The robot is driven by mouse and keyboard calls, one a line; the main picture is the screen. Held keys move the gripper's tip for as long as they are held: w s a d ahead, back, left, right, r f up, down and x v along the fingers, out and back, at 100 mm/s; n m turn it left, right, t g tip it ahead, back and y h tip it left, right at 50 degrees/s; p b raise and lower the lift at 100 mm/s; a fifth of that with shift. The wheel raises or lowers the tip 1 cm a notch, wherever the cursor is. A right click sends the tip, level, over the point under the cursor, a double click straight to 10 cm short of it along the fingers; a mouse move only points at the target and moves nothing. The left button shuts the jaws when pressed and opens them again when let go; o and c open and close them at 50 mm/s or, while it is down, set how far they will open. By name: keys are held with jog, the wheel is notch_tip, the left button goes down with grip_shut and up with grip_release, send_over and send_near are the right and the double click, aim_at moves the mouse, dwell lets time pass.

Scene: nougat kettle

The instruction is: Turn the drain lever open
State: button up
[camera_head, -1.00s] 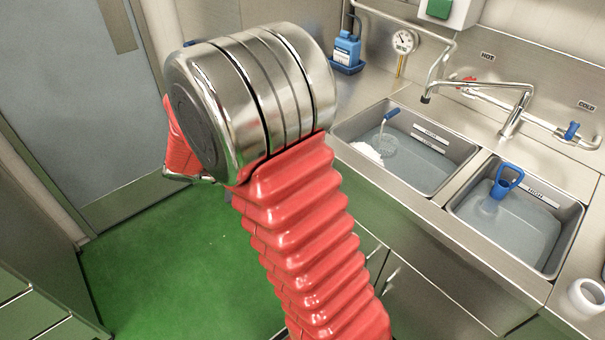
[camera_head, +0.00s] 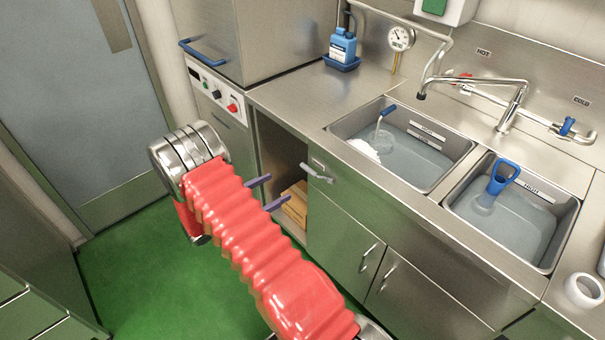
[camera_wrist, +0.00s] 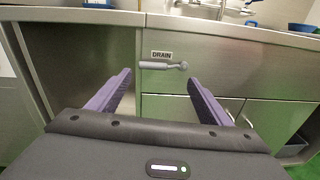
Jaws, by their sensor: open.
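The drain lever (camera_wrist: 163,65) is a grey handle lying about level on the steel cabinet front, under a label reading DRAIN. In the wrist view it sits ahead of my gripper (camera_wrist: 160,78), centred between the two purple fingers and apart from them. My gripper is open and empty. In the head view the lever (camera_head: 317,173) shows on the cabinet front below the counter edge. My gripper's purple fingers (camera_head: 262,192) are to its left and a little lower, partly hidden behind my red arm sleeve.
An open cabinet bay (camera_head: 283,150) with a cardboard box (camera_head: 296,203) is left of the lever. Cabinet doors (camera_head: 345,240) with bar handles lie below. Above are two water-filled sinks and a tap (camera_head: 512,105). The green floor (camera_head: 130,270) is clear.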

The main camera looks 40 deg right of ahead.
aim_at(307, 170)
jog(key=shift+w+f+n+t+h, duration=0.2)
jog(key=shift+f+n+t, duration=0.1)
jog(key=shift+f, duration=0.3)
jog(key=shift+w+f+n+t+h, duration=0.1)
jog(key=shift+w+f+n+t, duration=0.15)
jog(key=shift+f, duration=0.3)
jog(key=d, duration=1.3)
jog(key=shift+w+d, duration=0.1)
jog(key=shift+d, duration=0.3)
jog(key=shift+c, duration=0.3)
jog(key=c, duration=1.4)
jog(key=shift+c, duration=0.2)
